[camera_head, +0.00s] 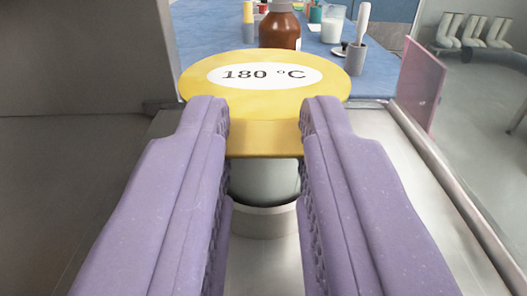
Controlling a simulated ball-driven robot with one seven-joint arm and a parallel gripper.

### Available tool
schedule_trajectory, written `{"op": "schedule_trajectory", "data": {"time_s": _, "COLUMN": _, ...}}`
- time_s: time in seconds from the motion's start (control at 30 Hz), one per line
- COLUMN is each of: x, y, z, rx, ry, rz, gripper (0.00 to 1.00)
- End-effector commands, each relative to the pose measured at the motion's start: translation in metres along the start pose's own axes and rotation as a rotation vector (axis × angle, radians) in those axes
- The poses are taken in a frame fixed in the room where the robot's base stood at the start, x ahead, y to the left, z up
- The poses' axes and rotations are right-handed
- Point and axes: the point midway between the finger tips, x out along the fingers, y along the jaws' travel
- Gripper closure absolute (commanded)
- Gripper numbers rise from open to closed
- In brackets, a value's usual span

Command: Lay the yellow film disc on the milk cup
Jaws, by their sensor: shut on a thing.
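The yellow film disc (264,94) has a white oval label reading "180 °C" and a tab on its near side. My gripper (265,125) has purple fingers and is shut on the disc's tab, one finger on each side. Below the disc, between my fingers, stands a pale round vessel (264,182) with a grey metal base ring (264,219); it may be the milk cup. The disc and fingers hide its rim and top. I cannot tell whether the disc touches it.
A brown bottle (280,28), a white-filled beaker (332,25) and a grey mortar with a pestle (357,55) stand on the blue counter (215,35) behind. A pink clear panel (420,85) stands at the right. The metal surface (385,150) around the vessel looks mostly clear.

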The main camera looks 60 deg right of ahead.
Motion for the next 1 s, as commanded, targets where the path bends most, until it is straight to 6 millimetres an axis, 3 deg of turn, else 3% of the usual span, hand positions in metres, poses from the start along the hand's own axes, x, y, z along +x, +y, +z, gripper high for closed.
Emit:
{"op": "schedule_trajectory", "data": {"time_s": 0.8, "x": -0.0003, "y": -0.0003, "z": 0.0038, "rx": 0.0, "ry": 0.0, "rz": 0.0, "gripper": 1.0}}
{"op": "schedule_trajectory", "data": {"time_s": 0.83, "x": -0.0003, "y": -0.0003, "z": 0.0038, "rx": 0.0, "ry": 0.0, "rz": 0.0, "gripper": 0.69}}
{"op": "schedule_trajectory", "data": {"time_s": 0.93, "x": -0.0003, "y": -0.0003, "z": 0.0038, "rx": 0.0, "ry": 0.0, "rz": 0.0, "gripper": 0.46}}
{"op": "schedule_trajectory", "data": {"time_s": 1.0, "x": -0.0003, "y": -0.0003, "z": 0.0038, "rx": 0.0, "ry": 0.0, "rz": 0.0, "gripper": 0.46}}
